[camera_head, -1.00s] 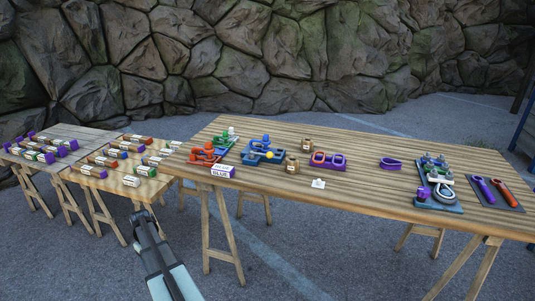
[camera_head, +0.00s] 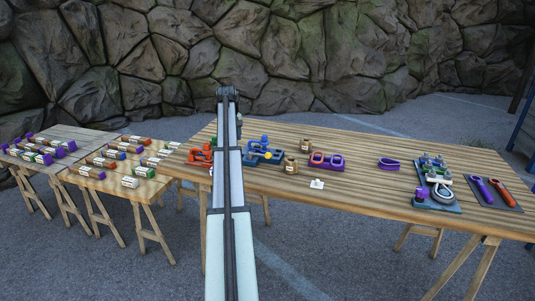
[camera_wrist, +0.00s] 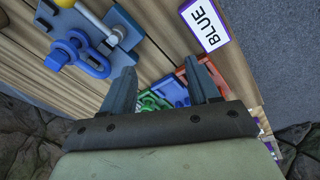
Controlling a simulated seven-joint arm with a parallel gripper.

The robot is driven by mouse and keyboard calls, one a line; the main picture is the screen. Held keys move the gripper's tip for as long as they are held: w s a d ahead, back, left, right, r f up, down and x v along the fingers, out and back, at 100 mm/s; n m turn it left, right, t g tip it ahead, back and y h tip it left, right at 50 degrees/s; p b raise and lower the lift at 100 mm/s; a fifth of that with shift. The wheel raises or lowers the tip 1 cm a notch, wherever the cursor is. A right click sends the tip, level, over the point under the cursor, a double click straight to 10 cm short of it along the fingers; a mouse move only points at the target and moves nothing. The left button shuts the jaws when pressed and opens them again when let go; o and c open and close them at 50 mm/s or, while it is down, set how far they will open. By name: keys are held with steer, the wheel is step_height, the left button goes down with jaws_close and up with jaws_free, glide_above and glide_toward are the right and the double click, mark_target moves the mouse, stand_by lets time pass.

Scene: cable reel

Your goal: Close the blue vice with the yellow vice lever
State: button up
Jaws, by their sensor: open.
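In the head view my arm hides the fingers.
A BLUE label (camera_wrist: 205,22) is close by. Brown jars (camera_head: 291,165) and a purple-and-orange piece (camera_head: 327,161) stand right of the blue vice. The table's middle is largely clear.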

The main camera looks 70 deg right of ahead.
step_height(320, 180, up, 5)
steer(key=g, duration=0.2)
glide_above(259, 155)
steer(key=s+a, duration=0.2)
steer(key=shift+m, duration=0.4)
steer(key=x, duration=1.4)
steer(key=shift+c, duration=0.2)
jaws_close()
